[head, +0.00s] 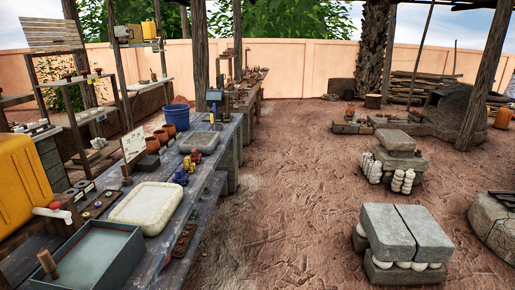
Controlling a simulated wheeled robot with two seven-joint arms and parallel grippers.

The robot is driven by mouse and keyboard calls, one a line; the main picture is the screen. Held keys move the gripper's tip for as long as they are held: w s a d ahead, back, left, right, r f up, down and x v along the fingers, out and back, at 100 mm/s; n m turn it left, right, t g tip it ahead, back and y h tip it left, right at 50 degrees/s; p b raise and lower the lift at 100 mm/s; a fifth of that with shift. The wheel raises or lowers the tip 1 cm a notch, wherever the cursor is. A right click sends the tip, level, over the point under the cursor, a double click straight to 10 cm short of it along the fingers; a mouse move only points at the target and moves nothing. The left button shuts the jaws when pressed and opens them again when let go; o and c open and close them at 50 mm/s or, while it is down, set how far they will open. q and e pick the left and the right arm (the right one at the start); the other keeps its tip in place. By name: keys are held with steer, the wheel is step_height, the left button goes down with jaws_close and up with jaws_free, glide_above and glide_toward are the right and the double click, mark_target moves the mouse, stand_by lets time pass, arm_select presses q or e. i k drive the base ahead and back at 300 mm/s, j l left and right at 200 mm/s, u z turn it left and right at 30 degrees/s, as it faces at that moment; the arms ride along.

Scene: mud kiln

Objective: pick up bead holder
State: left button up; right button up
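Neither of my grippers shows in the head view. I cannot tell for certain which object is the bead holder. A long dark workbench (158,243) runs along the left. Small blue and yellow objects (183,173) sit on it near its right edge, with a small reddish object (196,157) just beyond. They are too small to make out in detail. A small wooden piece on a round base (127,174) stands by a white card (134,144) with marks on it.
A pale stone tray (147,207) and a grey-blue box (92,258) fill the near bench. A yellow container (20,190) stands at left. Beyond are clay pots (161,137) and a blue bucket (178,117). The dirt floor (290,190) is clear; stone blocks (388,232) stand right.

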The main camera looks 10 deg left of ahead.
mark_target(190, 166)
steer(key=i+u, duration=0.1)
steer(key=i, duration=0.65)
steer(key=i+l+u, duration=0.1)
steer(key=i, duration=0.6)
